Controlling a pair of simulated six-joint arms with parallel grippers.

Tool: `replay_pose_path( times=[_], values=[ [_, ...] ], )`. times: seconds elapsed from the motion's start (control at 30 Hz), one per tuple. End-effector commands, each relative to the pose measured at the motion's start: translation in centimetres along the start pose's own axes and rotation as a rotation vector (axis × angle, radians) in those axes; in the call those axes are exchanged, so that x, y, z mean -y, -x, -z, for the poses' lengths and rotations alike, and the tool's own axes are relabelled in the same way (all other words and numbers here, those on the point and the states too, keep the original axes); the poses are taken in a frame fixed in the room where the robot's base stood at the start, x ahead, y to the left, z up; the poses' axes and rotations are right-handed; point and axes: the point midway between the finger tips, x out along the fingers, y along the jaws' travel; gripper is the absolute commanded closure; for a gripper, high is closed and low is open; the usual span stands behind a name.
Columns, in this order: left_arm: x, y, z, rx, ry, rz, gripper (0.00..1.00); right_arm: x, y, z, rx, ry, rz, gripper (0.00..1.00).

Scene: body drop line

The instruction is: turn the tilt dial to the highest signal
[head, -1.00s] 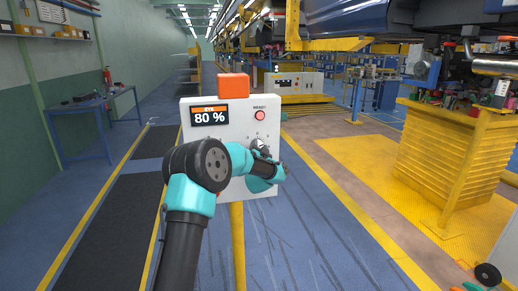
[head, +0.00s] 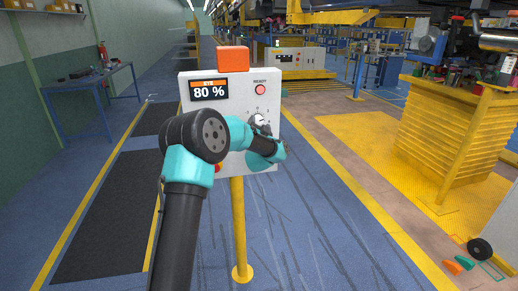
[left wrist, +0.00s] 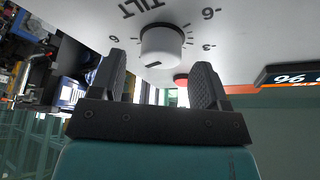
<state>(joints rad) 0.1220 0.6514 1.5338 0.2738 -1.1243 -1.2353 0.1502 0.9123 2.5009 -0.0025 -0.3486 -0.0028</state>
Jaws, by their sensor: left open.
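The tilt dial, a white round knob (left wrist: 162,45) on the panel, shows close up and upside down in the left wrist view, with scale marks and the word TILT beside it. In the head view the grey control box (head: 235,100) stands on a yellow post, and its dial area is partly hidden by my arm. The signal display (head: 209,90) reads 80 %. My left gripper (head: 262,128) is at the dial; in the left wrist view its two fingers (left wrist: 159,65) are apart, with the knob between and just beyond the tips. I see no clear contact. My right gripper is out of view.
An orange block (head: 233,59) tops the box and a red READY button (head: 260,90) is above the dial. A blue table (head: 92,85) stands at the left wall. A yellow slatted stand (head: 440,130) is at the right. The floor around the post is clear.

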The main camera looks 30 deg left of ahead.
Motion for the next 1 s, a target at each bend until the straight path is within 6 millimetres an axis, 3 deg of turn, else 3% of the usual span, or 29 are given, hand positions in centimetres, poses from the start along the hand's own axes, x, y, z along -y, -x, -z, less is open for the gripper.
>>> replay_pose_path(
  times=[0.7,1.0],
  values=[
    [0.0,12.4,0.0,0.001,0.000,-0.001,0.31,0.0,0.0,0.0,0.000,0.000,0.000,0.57],
    [0.0,15.5,0.0,0.000,0.000,-0.001,0.31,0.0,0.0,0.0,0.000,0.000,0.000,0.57]
  ],
)
